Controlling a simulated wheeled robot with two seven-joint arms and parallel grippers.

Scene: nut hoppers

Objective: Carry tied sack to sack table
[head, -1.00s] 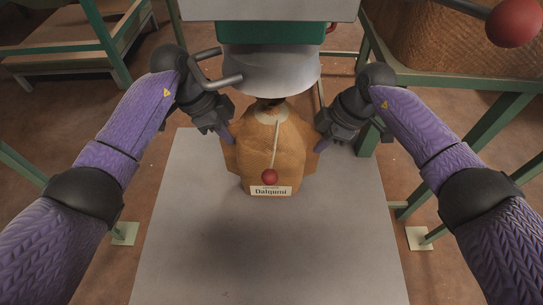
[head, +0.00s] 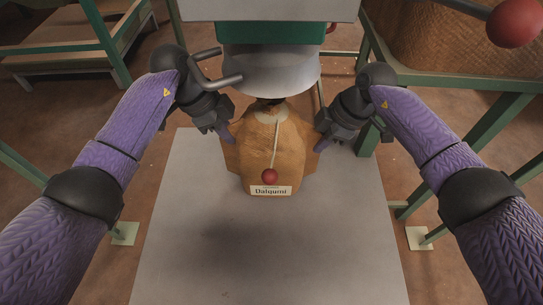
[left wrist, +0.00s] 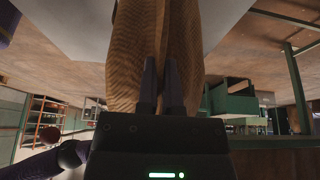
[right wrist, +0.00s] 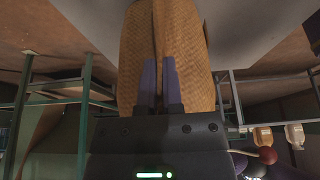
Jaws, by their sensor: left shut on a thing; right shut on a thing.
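The brown woven sack (head: 285,150) stands upright on a grey plate under a metal spout, labelled "Dalqumi". The left wrist view shows the fingers (left wrist: 160,85) closed on the sack (left wrist: 130,60). The right wrist view shows the fingers (right wrist: 160,85) closed on the sack (right wrist: 190,50). The sack's top is partly hidden beneath the spout. I cannot tell which table is the sack table.
The grey metal spout (head: 265,75) is directly above the sack. The grey plate (head: 270,260) is bare in front of it. A green-framed table (head: 45,55) stands at the back left. A green frame with a large brown bin (head: 460,50) stands at right, beside my right arm.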

